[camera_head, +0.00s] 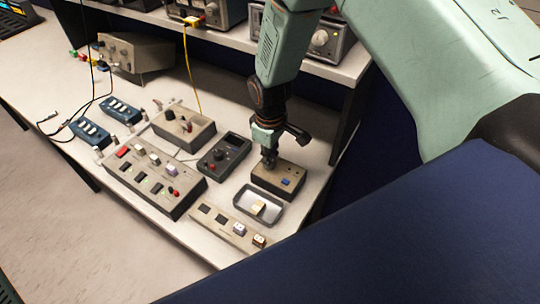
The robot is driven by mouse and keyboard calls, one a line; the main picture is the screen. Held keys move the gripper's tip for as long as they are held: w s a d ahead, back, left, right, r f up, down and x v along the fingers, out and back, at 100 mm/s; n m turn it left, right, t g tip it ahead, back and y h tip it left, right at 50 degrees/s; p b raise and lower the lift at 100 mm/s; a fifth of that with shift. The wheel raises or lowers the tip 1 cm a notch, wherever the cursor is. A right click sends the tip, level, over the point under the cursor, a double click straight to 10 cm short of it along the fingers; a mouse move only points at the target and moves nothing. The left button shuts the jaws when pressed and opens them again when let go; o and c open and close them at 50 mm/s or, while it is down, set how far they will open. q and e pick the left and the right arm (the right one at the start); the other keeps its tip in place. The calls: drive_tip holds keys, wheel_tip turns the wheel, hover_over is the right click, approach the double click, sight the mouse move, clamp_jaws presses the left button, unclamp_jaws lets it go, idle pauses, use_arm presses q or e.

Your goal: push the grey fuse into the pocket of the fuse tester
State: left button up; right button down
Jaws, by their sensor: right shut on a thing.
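The fuse tester looks to be the small beige box (278,181) with a blue button on its top, right of centre on the bench. My right gripper (269,161) points down over the back left part of this box, with its fingertips at or just above the top. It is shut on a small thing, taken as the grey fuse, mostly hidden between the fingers. I cannot tell whether the fuse is in the pocket or above it. My left gripper is not in view.
A metal tray (240,205) with a pale block (258,208) lies in front of the box. A strip with sockets (226,228) runs along the front edge. A dark handheld meter (224,153) and a large panel (150,180) stand to the left. Shelf instruments stand behind.

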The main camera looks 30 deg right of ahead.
drive_tip(key=c, duration=1.3)
unclamp_jaws()
drive_tip(key=shift+r, duration=5.95)
drive_tip(key=shift+s+f, duration=0.1)
drive_tip(key=shift+s, duration=0.05)
